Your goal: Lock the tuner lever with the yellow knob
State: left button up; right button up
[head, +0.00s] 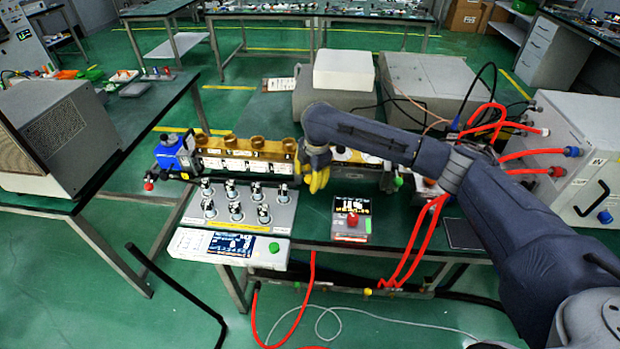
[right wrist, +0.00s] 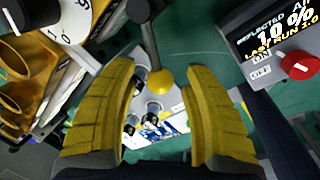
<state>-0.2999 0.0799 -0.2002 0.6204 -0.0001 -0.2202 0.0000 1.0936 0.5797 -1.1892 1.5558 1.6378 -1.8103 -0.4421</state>
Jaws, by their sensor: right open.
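The yellow knob (right wrist: 160,82) is a small ball on the end of the tuner lever (right wrist: 149,40), whose dark stem comes down from the top of the right wrist view. My right gripper (head: 315,172) has yellow fingers and is open, also seen in the right wrist view (right wrist: 162,95). The knob shows between its two fingers, with a gap on both sides. In the head view, the gripper is at the brass tuner row (head: 248,147), and I cannot make out the knob there. A white dial with numerals (right wrist: 62,15) is at the upper left in the right wrist view. My left gripper is not in view.
A control box (head: 350,225) with a display and red knob (right wrist: 300,66) stands right of the gripper. A panel of several metal fittings (head: 240,208) lies in front left. A blue device (head: 172,153) is at the row's left end. Red hoses (head: 500,125) run at right.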

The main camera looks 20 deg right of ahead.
jog(key=shift+f, duration=0.25)
grip_shut()
dwell(0.3)
